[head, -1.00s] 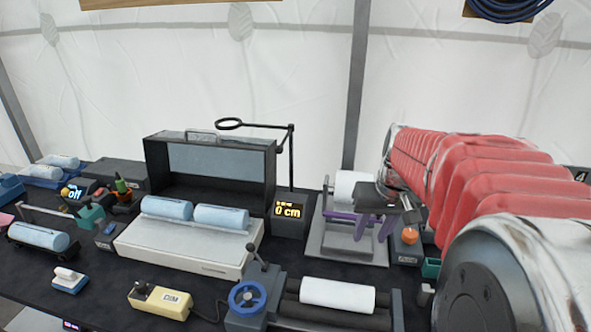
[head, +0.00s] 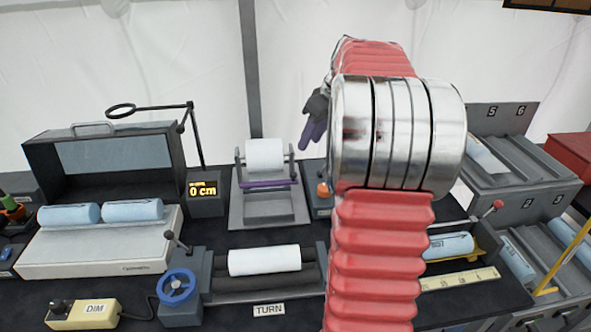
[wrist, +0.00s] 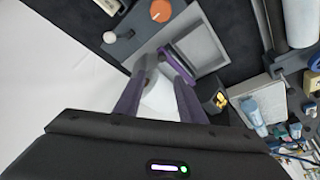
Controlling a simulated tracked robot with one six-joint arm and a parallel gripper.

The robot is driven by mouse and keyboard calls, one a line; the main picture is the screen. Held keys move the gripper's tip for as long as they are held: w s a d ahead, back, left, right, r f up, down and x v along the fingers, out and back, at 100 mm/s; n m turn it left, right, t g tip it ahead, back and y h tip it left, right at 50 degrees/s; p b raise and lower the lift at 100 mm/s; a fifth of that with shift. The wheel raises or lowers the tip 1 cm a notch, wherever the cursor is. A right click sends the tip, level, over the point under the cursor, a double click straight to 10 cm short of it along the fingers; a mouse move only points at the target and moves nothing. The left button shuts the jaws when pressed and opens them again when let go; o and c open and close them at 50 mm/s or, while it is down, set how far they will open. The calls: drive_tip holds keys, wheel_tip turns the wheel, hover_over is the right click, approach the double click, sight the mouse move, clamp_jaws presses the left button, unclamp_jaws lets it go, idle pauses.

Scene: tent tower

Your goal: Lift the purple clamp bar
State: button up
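The purple clamp bar (head: 268,184) lies level across the front of a grey stand (head: 268,212), below a white roll (head: 265,154). In the wrist view the purple bar (wrist: 181,66) shows beyond the fingers, partly covered by them, with the white roll (wrist: 158,98) seen between the fingers. My gripper (head: 316,130) has purple fingers and is up and to the right of the stand in the head view, apart from the bar. In the wrist view my gripper (wrist: 160,62) has its fingers apart with nothing held between them.
A roller device with a blue handwheel (head: 177,286) and a white roll (head: 264,260) stands in front of the stand. A black box reading 0 cm (head: 206,192) is left of the stand, and an orange knob (head: 323,189) is to its right.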

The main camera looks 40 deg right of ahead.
sight(294, 173)
drive_tip(key=shift+a+f+n, duration=0.1)
drive_tip(key=shift+a+n, duration=0.05)
drive_tip(key=shift+n, duration=0.35)
drive_tip(key=shift+f, duration=0.15)
drive_tip(key=x, duration=1.3)
drive_tip(key=shift+f, duration=0.3)
drive_tip(key=shift+c, duration=0.2)
clamp_jaws()
